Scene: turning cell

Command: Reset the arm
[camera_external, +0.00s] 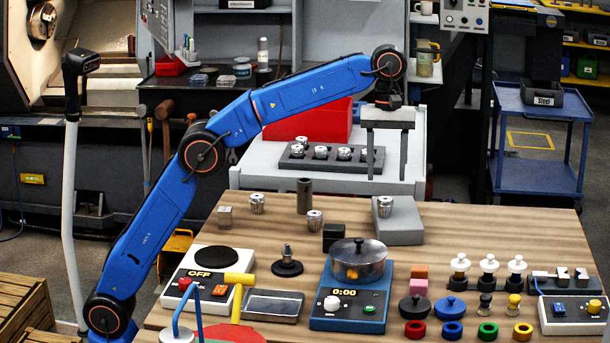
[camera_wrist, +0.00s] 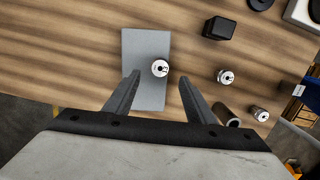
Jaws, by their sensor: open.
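My blue arm (camera_external: 290,95) reaches up and over the table's far side. My gripper (camera_external: 388,142) points down above the far edge of the wooden table, with its two grey fingers apart and nothing between them. In the wrist view my gripper (camera_wrist: 159,98) is also open. Past its fingertips a grey plate (camera_external: 405,222) lies on the table, with a silver metal part (camera_external: 385,206) standing on it. The plate (camera_wrist: 146,50) and the metal part (camera_wrist: 160,68) also show in the wrist view. The gripper is apart from both.
Metal parts (camera_external: 257,203) (camera_external: 314,220), a dark cylinder (camera_external: 304,195) and a black block (camera_external: 333,236) stand left of the plate. A tray (camera_external: 290,163) of metal parts and a red bin (camera_external: 320,123) stand behind. Scales, a pot (camera_external: 358,262) and coloured rings fill the front.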

